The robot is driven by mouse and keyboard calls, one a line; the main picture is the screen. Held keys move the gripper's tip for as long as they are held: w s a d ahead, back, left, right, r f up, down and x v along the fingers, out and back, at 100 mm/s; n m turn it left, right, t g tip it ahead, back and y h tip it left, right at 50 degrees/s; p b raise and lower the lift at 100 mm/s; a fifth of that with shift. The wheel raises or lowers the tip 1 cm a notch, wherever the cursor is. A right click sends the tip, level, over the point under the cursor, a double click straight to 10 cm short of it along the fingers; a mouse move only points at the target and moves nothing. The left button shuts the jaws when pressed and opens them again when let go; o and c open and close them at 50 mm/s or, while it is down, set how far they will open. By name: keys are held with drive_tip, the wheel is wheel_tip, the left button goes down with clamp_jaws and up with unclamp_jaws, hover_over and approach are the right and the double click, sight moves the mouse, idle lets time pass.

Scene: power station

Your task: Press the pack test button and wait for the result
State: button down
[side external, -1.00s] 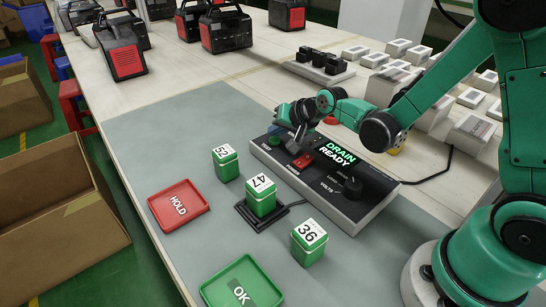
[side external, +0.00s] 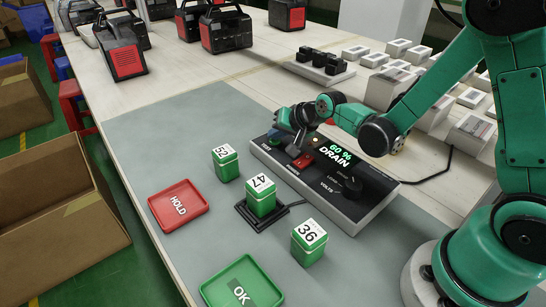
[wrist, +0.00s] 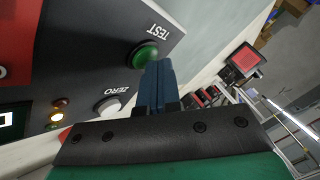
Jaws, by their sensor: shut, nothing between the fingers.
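The test console (side external: 345,203) is a dark box whose display (side external: 338,150) reads "60 % DRAIN". In the wrist view the green TEST button (wrist: 146,54) is at the console's end, beside a white ZERO button (wrist: 108,106). My gripper (side external: 281,132) is shut and empty over that end in the side view. In the wrist view its blue fingertips (wrist: 157,64) are right by the TEST button; I cannot tell whether they touch it. Pack 47 (side external: 261,203) stands upright on a black cradle (side external: 246,217). Pack 52 (side external: 226,168) and pack 36 (side external: 308,250) stand beside it.
The red HOLD tray (side external: 160,216) and green OK tray (side external: 215,290) are empty on the grey mat (side external: 170,130). A red switch (side external: 303,161) and a black knob (side external: 352,187) are on the console. Red and black power units (side external: 226,30) stand behind.

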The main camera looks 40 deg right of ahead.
sight(277, 143)
drive_tip(key=shift+r, duration=0.85)
drive_tip(key=shift+r, duration=0.1)
drive_tip(key=shift+r, duration=2.4)
drive_tip(key=s+r+n+g+h, duration=0.1)
drive_tip(key=s+n, duration=0.6)
drive_tip(key=s, duration=0.8)
drive_tip(key=shift+a+r+n+g, duration=0.45)
drive_tip(key=shift+r+g, duration=0.15)
drive_tip(key=shift+r, duration=0.25)
